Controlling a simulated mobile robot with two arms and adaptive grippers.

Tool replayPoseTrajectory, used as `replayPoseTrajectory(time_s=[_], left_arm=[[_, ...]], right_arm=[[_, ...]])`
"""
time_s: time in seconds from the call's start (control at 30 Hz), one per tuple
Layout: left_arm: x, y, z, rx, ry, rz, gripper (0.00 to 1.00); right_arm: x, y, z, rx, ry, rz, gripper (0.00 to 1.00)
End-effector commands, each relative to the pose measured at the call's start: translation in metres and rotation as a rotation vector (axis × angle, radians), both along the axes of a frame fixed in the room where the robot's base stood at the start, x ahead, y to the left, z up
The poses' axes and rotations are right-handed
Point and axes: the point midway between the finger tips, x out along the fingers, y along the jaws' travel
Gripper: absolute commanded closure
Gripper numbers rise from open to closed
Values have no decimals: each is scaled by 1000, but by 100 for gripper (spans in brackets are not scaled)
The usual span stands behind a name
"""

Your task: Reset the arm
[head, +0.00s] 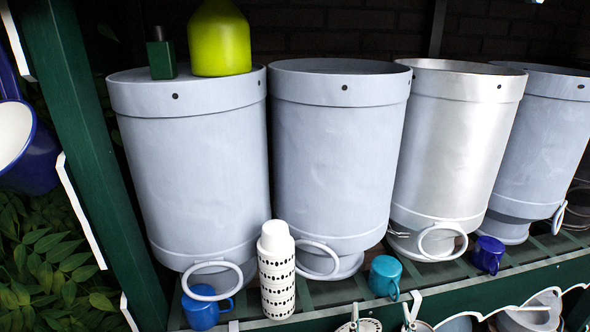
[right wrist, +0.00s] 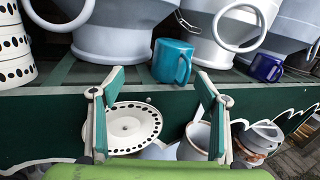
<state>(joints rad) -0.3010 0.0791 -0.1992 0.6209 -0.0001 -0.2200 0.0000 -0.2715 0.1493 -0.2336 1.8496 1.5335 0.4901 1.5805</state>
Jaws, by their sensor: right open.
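My right gripper (head: 383,321) shows only as fingertips at the bottom edge of the head view. In the right wrist view its two green and white fingers (right wrist: 160,82) stand wide apart with nothing between them. They are in front of the shelf's green front board, below and in front of a teal mug (right wrist: 172,61). That mug also stands on the shelf edge in the head view (head: 384,276). The gripper appears apart from the mug. My left gripper is not in view.
Several large churns (head: 338,160) stand on the green slatted shelf (head: 340,291). A dotted white bottle (head: 276,270), a blue mug (head: 207,306) and a dark blue mug (head: 487,254) stand along the front edge. A perforated white plate (right wrist: 127,126) and pots are below.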

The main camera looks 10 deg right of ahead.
Motion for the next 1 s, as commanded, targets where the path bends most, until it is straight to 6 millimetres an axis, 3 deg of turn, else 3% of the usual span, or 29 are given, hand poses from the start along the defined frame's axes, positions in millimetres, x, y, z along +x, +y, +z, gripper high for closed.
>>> replayPoseTrajectory(time_s=[0.13,0.27,0.4,0.5,0.6,0.7,0.83,1.0], left_arm=[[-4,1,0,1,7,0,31],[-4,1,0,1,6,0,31],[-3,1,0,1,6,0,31],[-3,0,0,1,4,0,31],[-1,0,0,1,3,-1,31],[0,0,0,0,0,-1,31],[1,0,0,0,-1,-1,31],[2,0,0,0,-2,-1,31]], right_arm=[[-6,58,29,-344,-18,215,32],[-27,120,39,-778,-37,437,32],[-62,167,20,-1255,-45,657,32],[-91,182,-6,-1592,-38,814,32],[-122,178,-37,-1912,-17,981,32],[-153,159,-66,-2187,17,1157,32],[-188,126,-90,-2429,70,1366,32],[-226,84,-105,-2612,139,1615,32]])
